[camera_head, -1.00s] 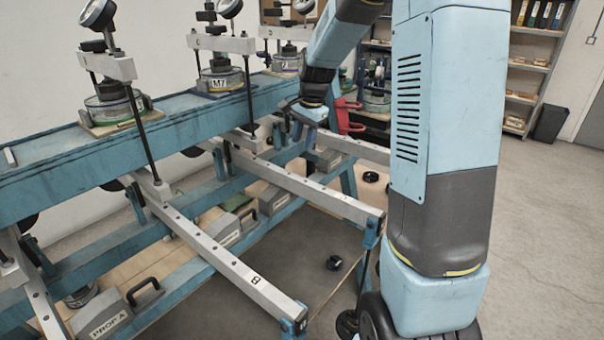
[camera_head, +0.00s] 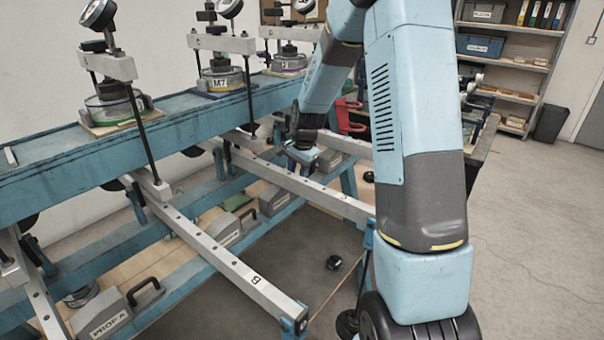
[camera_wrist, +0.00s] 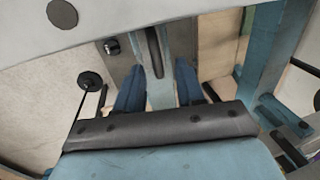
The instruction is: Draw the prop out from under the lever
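Pale perforated lever arms stick out from the teal bench; one is marked B (camera_head: 228,262), another (camera_head: 300,184) lies behind it. Grey prop blocks stand on the low shelf: PROP A (camera_head: 106,318) with a black handle, a second (camera_head: 225,231) and a third (camera_head: 272,201). My gripper (camera_head: 302,158) is low, just above and behind the middle lever arm. A pale beam (camera_wrist: 150,18) crosses the top.
Clamped gauges on round pots, one marked M7 (camera_head: 220,80), line the bench top (camera_head: 60,170). Shelves (camera_head: 510,60) stand at the back right.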

